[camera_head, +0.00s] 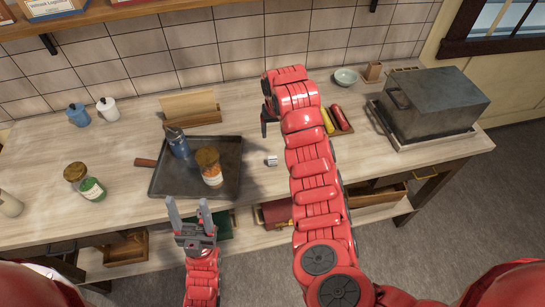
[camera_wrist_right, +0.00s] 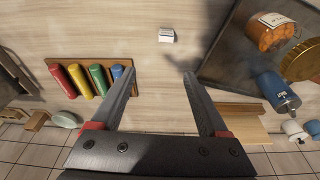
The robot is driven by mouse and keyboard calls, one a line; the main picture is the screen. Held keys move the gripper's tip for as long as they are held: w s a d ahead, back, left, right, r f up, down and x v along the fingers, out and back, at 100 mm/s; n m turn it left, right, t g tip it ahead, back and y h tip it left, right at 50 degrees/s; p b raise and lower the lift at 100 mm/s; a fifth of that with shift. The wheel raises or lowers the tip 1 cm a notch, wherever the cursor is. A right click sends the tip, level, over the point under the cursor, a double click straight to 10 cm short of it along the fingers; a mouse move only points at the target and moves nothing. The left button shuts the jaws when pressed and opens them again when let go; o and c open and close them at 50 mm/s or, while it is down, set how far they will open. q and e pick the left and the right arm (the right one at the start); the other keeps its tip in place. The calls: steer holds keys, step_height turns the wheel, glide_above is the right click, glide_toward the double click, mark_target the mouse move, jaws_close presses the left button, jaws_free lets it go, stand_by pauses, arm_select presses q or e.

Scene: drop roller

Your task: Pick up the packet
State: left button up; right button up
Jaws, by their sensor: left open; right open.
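A small white packet (camera_head: 272,160) lies on the wooden counter just right of the dark tray in the head view. It also shows in the right wrist view (camera_wrist_right: 166,35), a little beyond the gap between the fingertips. My right gripper (camera_wrist_right: 160,72) is open and empty, pointing down above the counter; in the head view it is partly hidden by my arm. The packet is apart from its fingers. My left gripper (camera_head: 188,212) is open and empty at the counter's front edge, with its fingers pointing up in the picture.
The dark tray (camera_head: 219,185) holds a blue bottle (camera_head: 177,143) and an orange-filled jar (camera_head: 210,166). A rack of coloured rollers (camera_wrist_right: 90,82) stands near my right gripper. A large grey box (camera_head: 435,100) stands at the right. Several drawers hang open below the counter.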

steer(key=s, duration=0.1)
steer(key=b, duration=0.8)
glide_above(273, 157)
steer(key=s, duration=0.1)
steer(key=shift+g, duration=0.4)
steer(key=f, duration=0.9)
steer(key=shift+s+d+f, duration=0.2)
steer(key=shift+d+f, duration=0.1)
steer(key=shift+f, duration=0.1)
steer(key=shift+w+f+p, duration=0.2)
steer(key=shift+f+p, duration=0.25)
steer(key=shift+p, duration=0.75)
steer(key=shift+a+f, duration=0.1)
steer(key=shift+f, duration=0.15)
steer(key=f+p, duration=0.3)
steer(key=shift+w+a+f, duration=0.15)
steer(key=shift+w+a, duration=0.1)
steer(key=shift+w, duration=0.1)
steer(key=shift+w+f, duration=0.15)
steer(key=shift+f, duration=0.75)
steer(key=shift+c, duration=0.3)
jaws_close()
